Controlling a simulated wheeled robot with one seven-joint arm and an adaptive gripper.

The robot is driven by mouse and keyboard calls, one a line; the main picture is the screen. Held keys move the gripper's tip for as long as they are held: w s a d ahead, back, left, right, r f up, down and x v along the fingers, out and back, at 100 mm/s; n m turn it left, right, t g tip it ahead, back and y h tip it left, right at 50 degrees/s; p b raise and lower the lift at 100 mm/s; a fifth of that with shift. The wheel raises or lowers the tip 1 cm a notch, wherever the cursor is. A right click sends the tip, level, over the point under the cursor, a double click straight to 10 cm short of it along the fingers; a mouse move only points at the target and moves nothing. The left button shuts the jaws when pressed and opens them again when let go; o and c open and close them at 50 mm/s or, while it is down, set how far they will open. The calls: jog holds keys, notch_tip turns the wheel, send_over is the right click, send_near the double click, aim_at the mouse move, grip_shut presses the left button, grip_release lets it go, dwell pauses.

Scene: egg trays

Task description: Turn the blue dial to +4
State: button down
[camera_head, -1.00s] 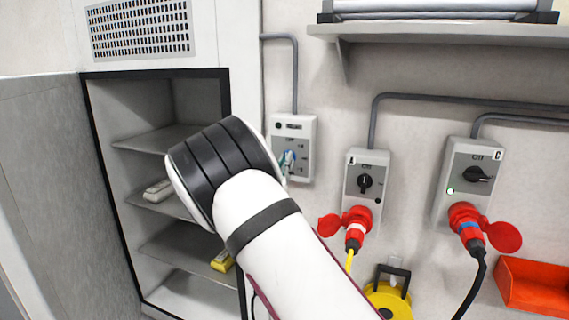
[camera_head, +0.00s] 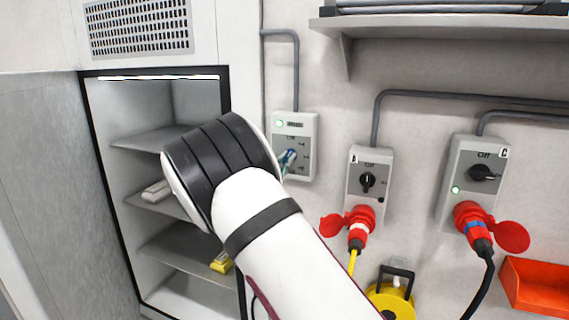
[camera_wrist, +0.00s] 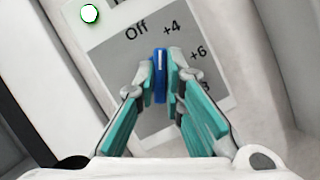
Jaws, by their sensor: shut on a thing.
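The blue dial (camera_wrist: 160,76) sits on a light grey control panel (camera_head: 307,158) on the wall. In the wrist view my gripper (camera_wrist: 160,77) is shut on the dial, one teal finger on each side. The dial's white mark points up the picture, between "Off" and "+4" and nearer "+4". The labels "+6" and a partly hidden one lie further right. A green lamp (camera_wrist: 90,13) glows on the panel. In the head view my arm hides most of the gripper, and its fingers (camera_head: 287,160) show at the panel.
An open cabinet (camera_head: 225,90) with shelves stands left of the panel, its top light strip lit. Switch boxes A (camera_head: 354,195) and C (camera_head: 449,200), with red plugs, are on the wall to the right. A shelf (camera_head: 430,27) juts out above.

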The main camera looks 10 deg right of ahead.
jog(key=shift+r+m+g+h+b, duration=0.15)
jog(key=shift+m+g, duration=0.35)
jog(key=shift+m, duration=0.5)
jog(key=shift+m+g+h+b, duration=0.2)
jog(key=shift+m+g, duration=0.3)
jog(key=shift+m, duration=0.5)
jog(key=c, duration=1.7)
grip_release()
jog(key=shift+s+a+f, duration=0.25)
jog(key=shift+a, duration=0.2)
jog(key=v, duration=1.1)
jog(key=shift+d, duration=0.1)
